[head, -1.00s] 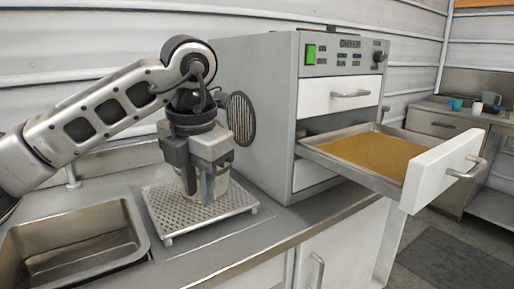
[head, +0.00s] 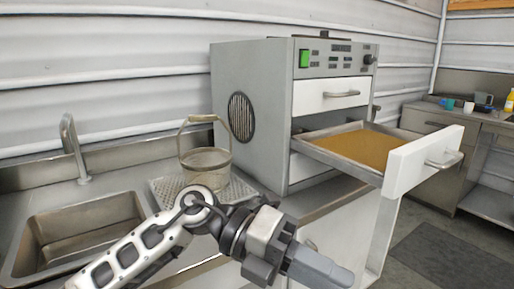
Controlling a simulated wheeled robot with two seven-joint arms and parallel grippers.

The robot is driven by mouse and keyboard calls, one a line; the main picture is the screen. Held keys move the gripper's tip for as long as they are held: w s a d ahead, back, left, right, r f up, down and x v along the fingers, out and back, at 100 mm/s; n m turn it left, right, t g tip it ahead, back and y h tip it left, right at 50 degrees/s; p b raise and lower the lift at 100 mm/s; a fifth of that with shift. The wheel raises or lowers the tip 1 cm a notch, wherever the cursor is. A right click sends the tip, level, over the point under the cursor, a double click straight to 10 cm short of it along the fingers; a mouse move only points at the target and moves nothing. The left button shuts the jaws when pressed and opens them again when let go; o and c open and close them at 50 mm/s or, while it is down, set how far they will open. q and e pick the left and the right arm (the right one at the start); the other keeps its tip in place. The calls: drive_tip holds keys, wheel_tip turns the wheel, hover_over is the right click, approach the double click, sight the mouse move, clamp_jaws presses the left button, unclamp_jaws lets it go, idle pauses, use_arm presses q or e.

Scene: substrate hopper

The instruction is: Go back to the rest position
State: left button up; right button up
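My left arm comes in from the bottom left, and its gripper (head: 322,270) is low in front of the counter, pointing to the lower right. Its fingers look close together, but I cannot see whether a gap lies between them. It is apart from the mesh basket (head: 206,163), which stands upright with its handle raised on the perforated rack (head: 165,190). The arm hides part of the rack and the counter front. My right gripper is not in view.
A grey cabinet machine (head: 255,75) stands on the counter. Its open drawer (head: 425,160) holds a tray of brown substrate (head: 360,146) and juts out to the right. A sink (head: 80,235) with a tap (head: 73,148) is at the left. A side counter (head: 440,119) stands at the back right.

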use_arm(q)
drive_tip(key=w+a+r+n+t+h, duration=0.3)
drive_tip(key=n+t+h, duration=0.7)
drive_tip(key=n, duration=0.4)
drive_tip(key=w+a+f+n+t+y+p, duration=0.1)
drive_tip(key=w+a+f+n+t+y, duration=0.45)
drive_tip(key=n+t, duration=0.85)
drive_tip(key=s+a+f+n+y, duration=0.2)
drive_tip(key=a+f+n+y, duration=0.6)
drive_tip(key=f+n+y, duration=0.3)
drive_tip(key=s+a+f+n+g+y, duration=0.1)
drive_tip(key=s+a+f+g+y, duration=0.1)
drive_tip(key=s+f, duration=0.4)
drive_tip(key=s+a+f+n+g+y, duration=0.2)
drive_tip(key=s+f+g, duration=0.3)
drive_tip(key=f, duration=0.4)
drive_tip(key=shift+s+a+n+p, duration=0.3)
drive_tip(key=shift+s+a+p, duration=0.2)
drive_tip(key=shift+a, duration=0.35)
drive_tip(key=shift+f, duration=0.1)
